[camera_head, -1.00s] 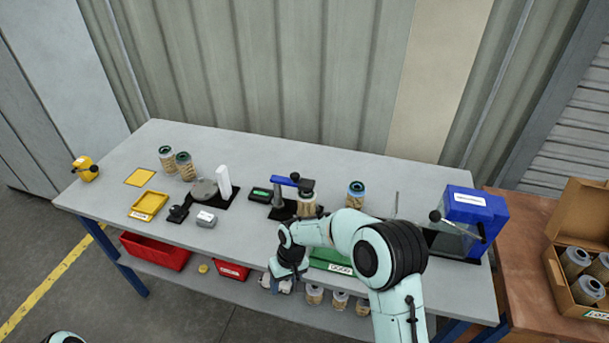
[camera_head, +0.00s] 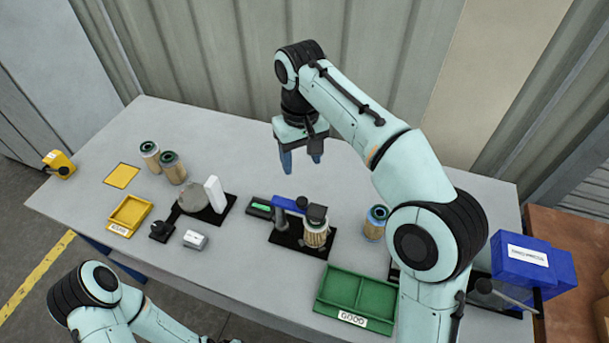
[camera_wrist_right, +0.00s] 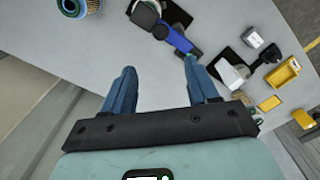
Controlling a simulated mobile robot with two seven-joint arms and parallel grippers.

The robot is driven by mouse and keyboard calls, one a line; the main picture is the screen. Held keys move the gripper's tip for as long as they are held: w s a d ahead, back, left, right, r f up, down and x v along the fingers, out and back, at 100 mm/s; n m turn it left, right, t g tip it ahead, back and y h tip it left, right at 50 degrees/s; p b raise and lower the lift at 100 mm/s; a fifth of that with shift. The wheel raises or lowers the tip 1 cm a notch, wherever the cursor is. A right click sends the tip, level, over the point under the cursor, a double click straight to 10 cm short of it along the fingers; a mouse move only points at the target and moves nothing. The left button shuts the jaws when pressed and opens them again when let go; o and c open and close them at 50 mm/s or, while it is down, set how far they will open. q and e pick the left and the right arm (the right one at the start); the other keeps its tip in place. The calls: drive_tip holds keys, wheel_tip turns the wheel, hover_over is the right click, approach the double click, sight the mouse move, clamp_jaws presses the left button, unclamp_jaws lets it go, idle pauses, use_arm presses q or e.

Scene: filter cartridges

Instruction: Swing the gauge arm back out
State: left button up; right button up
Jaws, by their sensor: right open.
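The gauge arm (camera_head: 289,204) is a blue bar on a grey post, on a black base plate (camera_head: 288,241) near the table's middle. Its dark head (camera_head: 317,212) sits over a filter cartridge (camera_head: 316,233) standing on the plate. My right gripper (camera_head: 301,165) is open and empty, pointing down above and behind the gauge. In the right wrist view its two blue fingers (camera_wrist_right: 160,88) are spread apart, with the blue gauge arm (camera_wrist_right: 176,38) beyond them. My left arm (camera_head: 110,300) shows at the bottom left; its gripper is out of view.
A cartridge (camera_head: 375,223) stands right of the gauge, with a green tray (camera_head: 355,300) in front and a blue machine (camera_head: 520,256) at the right. Two cartridges (camera_head: 172,167), a yellow tray (camera_head: 130,214) and a white upright block (camera_head: 214,194) stand left. The table's back strip is clear.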

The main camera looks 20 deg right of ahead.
drive_tip(key=b, duration=0.2)
approach(302, 200)
drive_tip(key=shift+s, duration=0.25)
wheel_tip(302, 200, down, 7)
drive_tip(key=shift+w+f+b, duration=0.15)
drive_tip(key=shift+f+b, duration=0.05)
drive_tip(key=shift+b, duration=0.55)
drive_tip(key=shift+w+f, duration=0.1)
drive_tip(key=shift+f, duration=0.45)
use_arm(q)
drive_tip(key=s+f, duration=0.4)
drive_tip(key=shift+s+f+g, duration=0.2)
drive_tip(key=shift+f+g, duration=0.1)
drive_tip(key=shift+f, duration=0.1)
use_arm(e)
clamp_jaws()
